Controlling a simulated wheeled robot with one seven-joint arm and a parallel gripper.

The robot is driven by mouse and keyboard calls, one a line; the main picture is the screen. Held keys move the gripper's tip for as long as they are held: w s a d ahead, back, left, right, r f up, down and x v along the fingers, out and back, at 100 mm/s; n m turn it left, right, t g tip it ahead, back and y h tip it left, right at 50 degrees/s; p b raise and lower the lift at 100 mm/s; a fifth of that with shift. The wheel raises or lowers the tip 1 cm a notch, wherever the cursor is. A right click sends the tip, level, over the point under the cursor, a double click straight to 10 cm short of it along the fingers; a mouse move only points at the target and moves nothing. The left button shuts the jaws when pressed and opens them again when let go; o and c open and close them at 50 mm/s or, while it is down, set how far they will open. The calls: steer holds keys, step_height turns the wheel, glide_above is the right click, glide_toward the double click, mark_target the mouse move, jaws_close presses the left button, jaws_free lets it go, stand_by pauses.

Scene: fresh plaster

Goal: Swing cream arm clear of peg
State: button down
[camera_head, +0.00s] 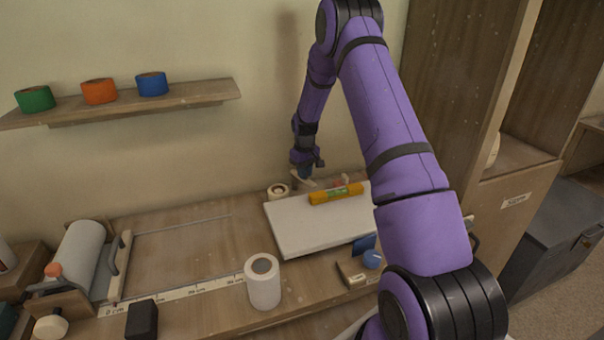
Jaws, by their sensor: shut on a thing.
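The fingers hide part of this piece. A short pale roll (278,191) with a dark ring on top stands just left of it. I cannot make out a separate peg, nor tell whether the cream piece touches the roll.
A white board (290,229) bears an orange-yellow level (336,194) just right of my gripper. A white roll (262,284) stands upright in front. A shelf (200,96) with green, orange and blue tape rolls hangs at the left. The bench's left middle is clear.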

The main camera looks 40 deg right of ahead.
steer(key=shift+d+n, duration=0.2)
steer(key=shift+n, duration=0.2)
steer(key=c, duration=1.1)
jaws_free()
step_height(320, 180, up, 10)
steer(key=shift+r, duration=0.4)
